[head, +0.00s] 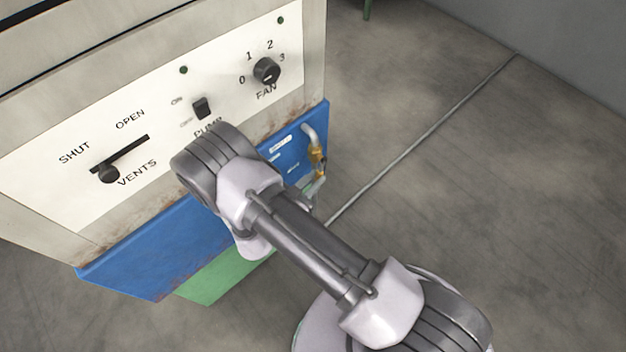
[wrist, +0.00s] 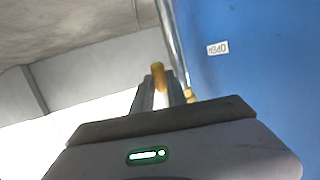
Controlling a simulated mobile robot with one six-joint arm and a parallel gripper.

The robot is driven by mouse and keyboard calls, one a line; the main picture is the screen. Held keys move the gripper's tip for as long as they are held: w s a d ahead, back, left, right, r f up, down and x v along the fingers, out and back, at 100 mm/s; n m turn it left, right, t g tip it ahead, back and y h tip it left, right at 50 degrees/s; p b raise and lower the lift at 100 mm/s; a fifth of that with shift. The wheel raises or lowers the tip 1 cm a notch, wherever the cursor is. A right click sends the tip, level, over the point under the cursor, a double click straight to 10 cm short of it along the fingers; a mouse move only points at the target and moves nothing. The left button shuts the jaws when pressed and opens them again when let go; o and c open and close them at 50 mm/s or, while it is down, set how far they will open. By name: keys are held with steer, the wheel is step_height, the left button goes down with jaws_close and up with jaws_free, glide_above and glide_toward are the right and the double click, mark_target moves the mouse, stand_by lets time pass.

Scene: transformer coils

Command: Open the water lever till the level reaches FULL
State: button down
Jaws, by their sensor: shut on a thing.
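A brass valve (head: 317,158) sits on a grey pipe at the right end of the blue panel in the head view. In the wrist view, my gripper (wrist: 160,88) is shut on a brass lever (wrist: 158,74) that stands up between its fingertips. A grey pipe (wrist: 172,40) runs beside it along the blue panel (wrist: 265,80). A small white label (wrist: 217,48) on the panel seems to read OPEN, upside down. In the head view my arm hides part of the panel, and the fingers are hard to make out. No level gauge or FULL mark can be read.
Above the blue panel, a cream control panel holds a VENTS slider (head: 108,173), a PUMP switch (head: 201,107) and a FAN knob (head: 266,70). A green section (head: 215,278) lies below the blue one. The concrete floor (head: 430,170) to the right is mostly clear.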

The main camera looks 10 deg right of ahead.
steer(key=shift+r, duration=0.1)
steer(key=c, duration=1.3)
jaws_free()
steer(key=p+v, duration=0.5)
steer(key=v, duration=1.2)
steer(key=shift+s+a, duration=0.15)
steer(key=shift+a, duration=0.05)
